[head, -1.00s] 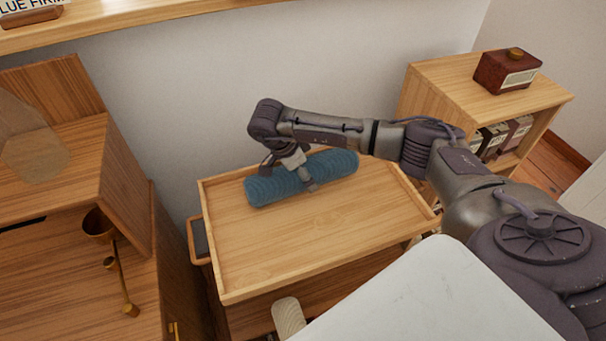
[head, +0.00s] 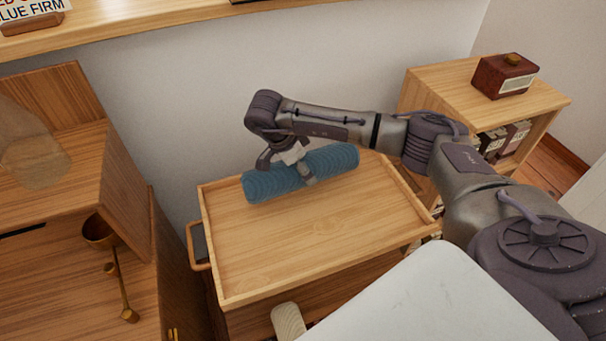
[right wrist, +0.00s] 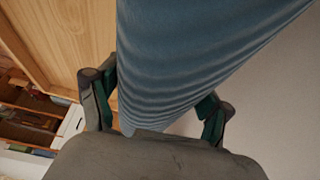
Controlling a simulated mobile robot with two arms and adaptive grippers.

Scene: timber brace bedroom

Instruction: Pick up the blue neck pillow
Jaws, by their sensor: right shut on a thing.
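The blue neck pillow (head: 335,164) is a ribbed, roll-shaped cushion at the back of the wooden tray table, near the wall. My right gripper (head: 296,170) reaches down over its middle and is shut on it. In the right wrist view, the pillow (right wrist: 185,60) lies between the two fingers of the gripper (right wrist: 158,112), with one finger on each side. The head view does not clearly show whether the pillow's underside touches the tray.
The tray table (head: 310,235) has a raised rim and is otherwise bare. A wooden cabinet (head: 60,190) with a brass scoop (head: 118,275) stands at left. A shelf (head: 455,95) with a red radio (head: 505,75) stands at right. A pale wall rises behind the tray.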

